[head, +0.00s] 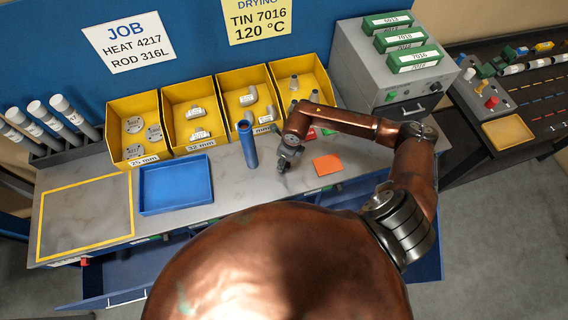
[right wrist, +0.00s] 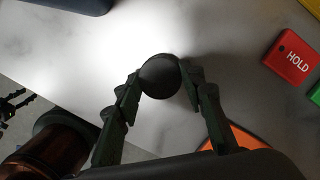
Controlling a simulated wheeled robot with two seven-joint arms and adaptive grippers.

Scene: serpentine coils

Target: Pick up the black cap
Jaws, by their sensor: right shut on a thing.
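The black cap (right wrist: 160,76) shows in the right wrist view as a dark round piece between my right fingertips. My right gripper (right wrist: 160,88) is shut on it, with one finger on each side. In the head view my right gripper (head: 283,166) points down at the grey bench top, between the blue tube and the orange square. The cap is too small and too hidden there to make out. I cannot tell whether it touches the bench. My left gripper is not seen in the head view.
An upright blue tube (head: 247,145) stands left of my right gripper; an orange square (head: 327,165) lies to its right. A red HOLD block (right wrist: 291,56) lies close by. Yellow bins (head: 197,146) line the back. A blue tray (head: 176,185) and yellow-framed area (head: 85,215) are left.

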